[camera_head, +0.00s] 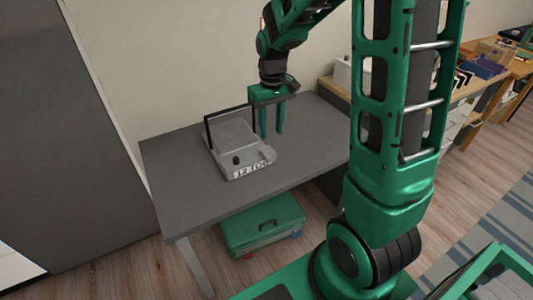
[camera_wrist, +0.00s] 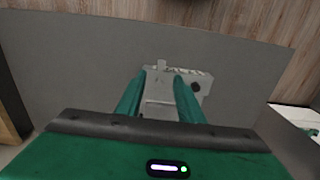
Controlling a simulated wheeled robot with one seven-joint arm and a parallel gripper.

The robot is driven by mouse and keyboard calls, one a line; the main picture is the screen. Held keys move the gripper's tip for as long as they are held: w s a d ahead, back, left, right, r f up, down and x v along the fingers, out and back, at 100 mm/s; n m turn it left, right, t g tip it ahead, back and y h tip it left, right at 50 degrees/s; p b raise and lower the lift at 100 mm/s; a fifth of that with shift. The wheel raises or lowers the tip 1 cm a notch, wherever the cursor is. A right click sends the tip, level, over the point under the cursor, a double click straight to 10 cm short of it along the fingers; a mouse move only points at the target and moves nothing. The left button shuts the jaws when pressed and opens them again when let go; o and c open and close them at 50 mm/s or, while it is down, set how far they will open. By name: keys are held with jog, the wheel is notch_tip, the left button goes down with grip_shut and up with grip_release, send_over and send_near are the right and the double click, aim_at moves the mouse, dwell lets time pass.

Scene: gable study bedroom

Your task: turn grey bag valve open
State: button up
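A light grey box-like unit (camera_head: 234,140) lies on the grey table, with a thin black upright frame at its back and printed lettering on its front edge. It carries a small black knob (camera_head: 236,160) and a pale raised piece (camera_head: 267,154) at its front right corner. I cannot tell which part is the valve. My gripper (camera_head: 272,133) points down beside the unit's right side, its two green fingers apart and nothing seen between them. In the wrist view the unit (camera_wrist: 160,108) shows beyond and between the open fingers (camera_wrist: 160,80), with a dark round spot on its right.
The grey table (camera_head: 310,145) is otherwise bare around the unit. A wall stands behind it and a dark panel (camera_head: 70,120) at left. A green case (camera_head: 262,225) is below the table. A wooden desk with several items (camera_head: 490,60) is at right.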

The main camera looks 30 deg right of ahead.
aim_at(268, 156)
jog(key=f, duration=1.1)
jog(key=shift+w+a+f, duration=0.15)
jog(key=shift+w+a, duration=0.05)
jog(key=shift+w, duration=0.15)
grip_shut()
